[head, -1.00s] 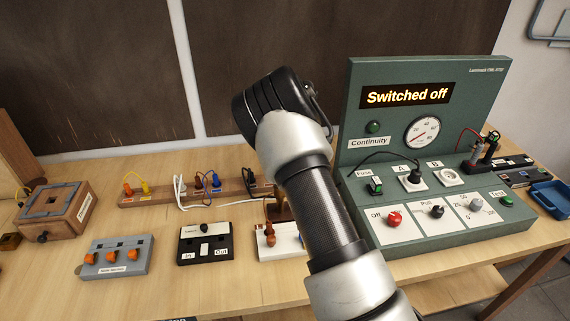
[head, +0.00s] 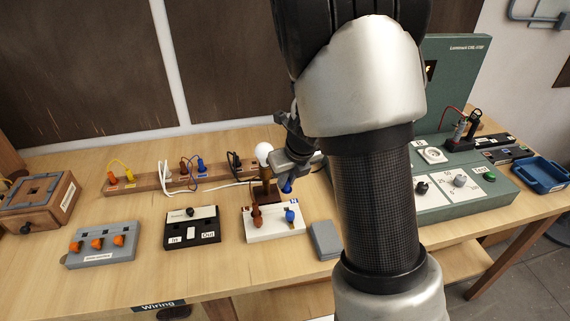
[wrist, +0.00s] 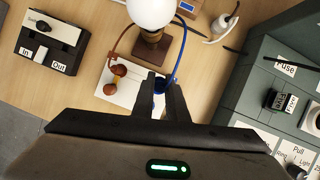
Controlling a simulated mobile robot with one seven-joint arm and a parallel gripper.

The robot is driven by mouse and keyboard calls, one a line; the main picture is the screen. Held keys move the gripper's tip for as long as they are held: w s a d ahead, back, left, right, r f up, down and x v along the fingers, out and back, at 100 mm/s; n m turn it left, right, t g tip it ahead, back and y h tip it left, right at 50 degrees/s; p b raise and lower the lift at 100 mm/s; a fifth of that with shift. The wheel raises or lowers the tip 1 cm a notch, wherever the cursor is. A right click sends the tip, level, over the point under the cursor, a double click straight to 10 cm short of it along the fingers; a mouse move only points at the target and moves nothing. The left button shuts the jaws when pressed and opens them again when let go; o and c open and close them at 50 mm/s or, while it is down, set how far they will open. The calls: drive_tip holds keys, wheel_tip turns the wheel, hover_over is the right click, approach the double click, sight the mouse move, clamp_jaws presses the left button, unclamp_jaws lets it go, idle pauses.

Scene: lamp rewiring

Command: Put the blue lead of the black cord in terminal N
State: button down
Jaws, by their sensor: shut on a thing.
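My gripper (head: 290,172) is shut on a blue lead (head: 287,187) above the back right of the white terminal block (head: 262,231). In the wrist view its fingers (wrist: 160,92) close around a blue plug end, and a blue wire (wrist: 178,50) rises from it past the lamp. I cannot tell whether the held end touches the block. A blue plug (head: 291,216) stands on the block's right side, below the gripper. Brown plugs (head: 257,217) stand on its left side.
The lamp's white bulb (head: 264,153) stands close behind the block, left of my gripper. A grey box (head: 325,240) lies right of the block. The black In/Out box (head: 192,228) is at left. A wooden strip (head: 140,182) of plugs runs behind. The green test panel (head: 455,90) is at right.

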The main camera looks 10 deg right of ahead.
sight(288, 192)
drive_tip(key=shift+s+f, duration=0.1)
drive_tip(key=shift+s, duration=0.1)
wheel_tip(288, 192, down, 5)
drive_tip(key=b, duration=0.5)
drive_tip(key=shift+f+b, duration=0.6)
drive_tip(key=shift+f, duration=0.6)
idle(1.4)
drive_tip(key=c, duration=1.7)
unclamp_jaws()
drive_tip(key=shift+o, duration=0.2)
